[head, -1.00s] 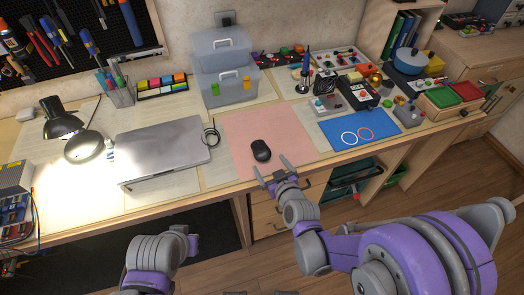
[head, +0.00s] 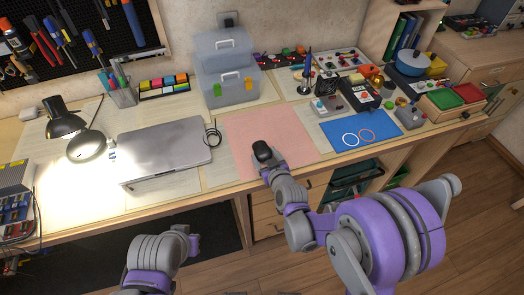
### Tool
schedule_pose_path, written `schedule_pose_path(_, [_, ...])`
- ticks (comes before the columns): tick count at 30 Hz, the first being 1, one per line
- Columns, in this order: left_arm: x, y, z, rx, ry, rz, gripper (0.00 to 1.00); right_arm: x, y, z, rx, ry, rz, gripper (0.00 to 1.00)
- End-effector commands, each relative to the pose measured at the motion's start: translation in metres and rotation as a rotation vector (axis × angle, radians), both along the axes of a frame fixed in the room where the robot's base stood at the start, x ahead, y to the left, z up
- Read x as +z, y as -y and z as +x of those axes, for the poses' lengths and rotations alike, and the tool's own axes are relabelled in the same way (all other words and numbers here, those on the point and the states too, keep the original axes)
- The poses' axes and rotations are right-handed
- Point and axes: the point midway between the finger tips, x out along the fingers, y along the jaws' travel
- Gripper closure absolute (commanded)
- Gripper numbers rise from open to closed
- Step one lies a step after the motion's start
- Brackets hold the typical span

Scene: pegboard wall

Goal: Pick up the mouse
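The black mouse (head: 262,151) is on the pink mat (head: 285,132) near the front edge of the desk. My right gripper (head: 266,161) comes from the front and is at the mouse, with its body just in front of the mouse's near end. Its fingers are mostly hidden, so I cannot tell whether they are closed on the mouse. My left arm (head: 160,262) is at the bottom of the view, away from the desk; its gripper fingers do not show.
A clear storage box (head: 228,85) stands behind. The pink mat around the mouse is clear.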

Motion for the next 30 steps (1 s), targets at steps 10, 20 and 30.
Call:
schedule_pose_path(10, [0.0,0.0,0.0,0.0,0.0,0.0,1.0,0.0,0.0,0.0,0.0,0.0,0.0,0.84])
schedule_pose_path(20, [0.003,0.0,0.0,0.0,0.001,0.0,1.0,0.016,0.0,0.0,0.0,0.001,0.0,0.84])
schedule_pose_path(30, [0.016,0.0,0.002,0.0,0.005,0.0,1.0,0.082,0.0,0.0,0.001,0.0,0.0,0.84])
